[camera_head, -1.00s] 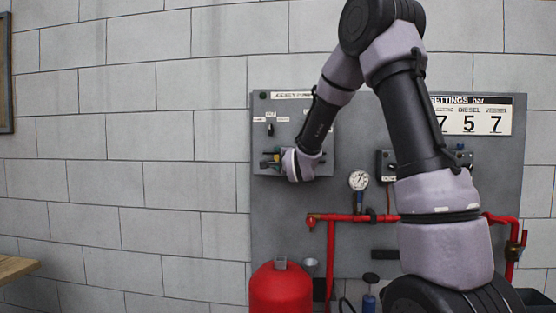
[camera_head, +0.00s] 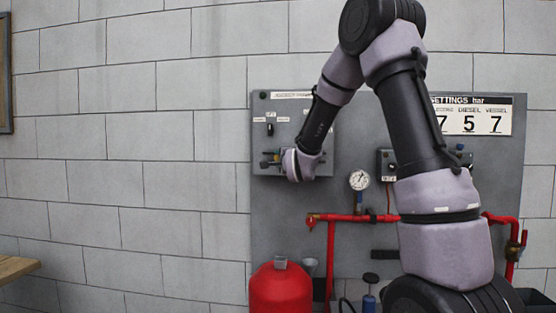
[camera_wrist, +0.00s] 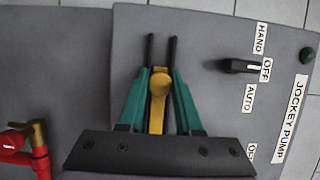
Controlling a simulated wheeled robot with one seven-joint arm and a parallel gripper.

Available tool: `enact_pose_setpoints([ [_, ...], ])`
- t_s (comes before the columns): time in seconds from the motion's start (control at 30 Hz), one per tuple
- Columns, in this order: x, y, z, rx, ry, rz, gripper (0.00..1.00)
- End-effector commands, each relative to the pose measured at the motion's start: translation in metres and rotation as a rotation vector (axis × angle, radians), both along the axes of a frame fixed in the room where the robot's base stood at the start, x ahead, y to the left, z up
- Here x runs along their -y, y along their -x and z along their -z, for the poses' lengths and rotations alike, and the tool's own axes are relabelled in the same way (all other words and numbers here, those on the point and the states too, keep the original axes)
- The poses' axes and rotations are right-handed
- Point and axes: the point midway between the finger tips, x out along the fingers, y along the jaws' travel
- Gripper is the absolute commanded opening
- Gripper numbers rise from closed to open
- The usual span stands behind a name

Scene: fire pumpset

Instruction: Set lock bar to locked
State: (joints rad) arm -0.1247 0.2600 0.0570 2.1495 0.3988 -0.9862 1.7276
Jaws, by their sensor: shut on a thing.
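A yellow piece with a rounded end (camera_wrist: 158,88), which may be the lock bar, stands out from the grey jockey pump panel (camera_wrist: 215,100) in the wrist view. My gripper (camera_wrist: 161,60) has its teal, black-tipped fingers on both sides of the yellow piece and is shut on it. In the head view my gripper (camera_head: 271,160) is at the lower left of the jockey pump panel (camera_head: 308,112), small and partly hidden by my wrist. No locked or unlocked marking can be read there.
A black selector knob (camera_wrist: 238,65) with HAND, OFF and AUTO labels sits beside my gripper.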

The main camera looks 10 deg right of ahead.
Motion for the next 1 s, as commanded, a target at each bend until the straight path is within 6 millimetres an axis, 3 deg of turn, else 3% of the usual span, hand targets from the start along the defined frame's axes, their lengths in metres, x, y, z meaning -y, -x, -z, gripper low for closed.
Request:
enact_pose_setpoints([
  [0.67,0.000,0.000,0.001,-0.002,0.000,-0.001,0.00],
  [1.0,0.041,0.013,0.001,-0.002,0.000,0.002,0.00],
])
